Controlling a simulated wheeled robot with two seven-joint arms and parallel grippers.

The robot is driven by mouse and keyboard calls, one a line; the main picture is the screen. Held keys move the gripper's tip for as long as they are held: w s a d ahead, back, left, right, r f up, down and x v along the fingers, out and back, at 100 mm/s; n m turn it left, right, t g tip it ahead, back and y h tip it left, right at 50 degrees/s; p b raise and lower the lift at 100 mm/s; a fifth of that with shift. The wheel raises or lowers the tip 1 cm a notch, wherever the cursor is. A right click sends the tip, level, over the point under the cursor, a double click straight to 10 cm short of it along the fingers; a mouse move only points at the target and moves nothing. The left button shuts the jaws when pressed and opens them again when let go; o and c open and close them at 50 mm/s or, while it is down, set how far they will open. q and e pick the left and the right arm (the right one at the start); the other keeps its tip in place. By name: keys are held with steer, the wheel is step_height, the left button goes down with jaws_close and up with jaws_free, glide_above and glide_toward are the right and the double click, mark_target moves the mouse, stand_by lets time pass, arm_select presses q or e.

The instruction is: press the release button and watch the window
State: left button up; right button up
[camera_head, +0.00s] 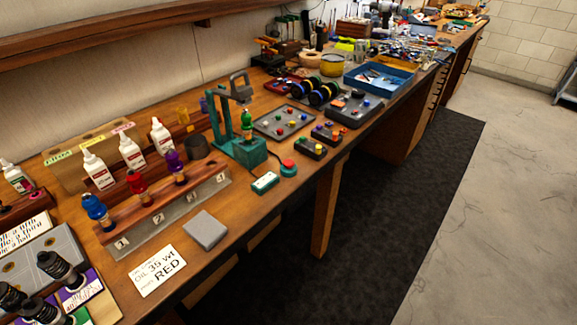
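A red round button (288,164) sits on a teal base near the front edge of the bench, right of a teal stand. The button looks raised. The teal stand (223,135) has an upright frame, and a green-topped shock (247,122) stands upright on its block. A small teal box with a pale face (265,182) lies just left of and in front of the button; it may be the window, but I cannot read anything on it. Neither of my grippers is in view.
A wooden rack (170,205) holds blue, red and purple shocks over numbered places. White bottles (131,151) stand behind it. Trays of parts (285,122) are to the right.

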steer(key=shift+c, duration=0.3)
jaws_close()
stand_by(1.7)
